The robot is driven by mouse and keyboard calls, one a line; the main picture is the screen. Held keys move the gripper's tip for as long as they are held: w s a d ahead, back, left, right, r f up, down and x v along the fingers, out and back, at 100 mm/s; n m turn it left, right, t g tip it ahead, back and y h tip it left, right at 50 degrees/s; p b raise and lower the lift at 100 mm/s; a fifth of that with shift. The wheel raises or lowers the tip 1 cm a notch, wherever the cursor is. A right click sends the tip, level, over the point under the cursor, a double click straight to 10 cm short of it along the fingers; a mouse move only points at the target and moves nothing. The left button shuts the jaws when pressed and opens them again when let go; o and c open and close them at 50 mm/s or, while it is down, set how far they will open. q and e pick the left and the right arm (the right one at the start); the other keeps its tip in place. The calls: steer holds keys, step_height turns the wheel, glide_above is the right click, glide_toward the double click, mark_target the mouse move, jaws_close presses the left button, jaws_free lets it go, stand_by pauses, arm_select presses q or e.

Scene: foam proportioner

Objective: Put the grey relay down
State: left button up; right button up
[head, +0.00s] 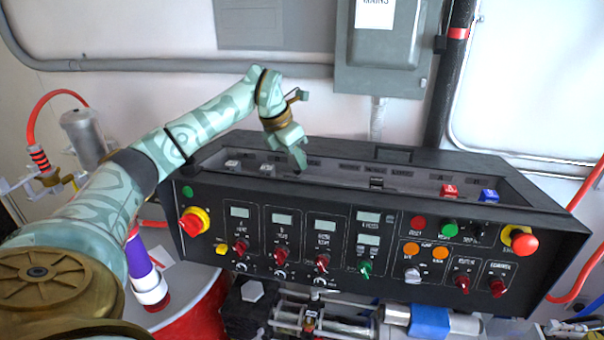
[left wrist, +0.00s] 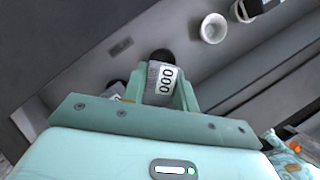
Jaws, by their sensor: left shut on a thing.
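My left gripper (head: 298,162) reaches down into the open tray on top of the black control console (head: 300,185). In the left wrist view, my left gripper (left wrist: 165,90) is shut on the grey relay (left wrist: 158,82), which has a white label reading 000. A dark round part shows at the relay's far end. In the head view the relay is mostly hidden by the fingers, and I cannot tell whether it touches the tray floor. My right gripper is not in view.
The wrist view shows a pale round socket (left wrist: 213,28) beyond the gripper. The tray's raised walls surround the work area.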

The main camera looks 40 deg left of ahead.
mark_target(298, 169)
arm_select(q)
steer(key=shift+w+d+f, duration=0.3)
steer(key=shift+d+f, duration=0.05)
steer(key=shift+f, duration=0.15)
steer(key=x, duration=0.3)
steer(key=shift+s+d+f, duration=0.1)
steer(key=shift+s+f, duration=0.2)
steer(key=shift+f, duration=0.2)
steer(key=shift+s+f, duration=0.1)
steer(key=shift+f, duration=0.35)
steer(key=o, duration=1.1)
steer(key=shift+c, duration=0.2)
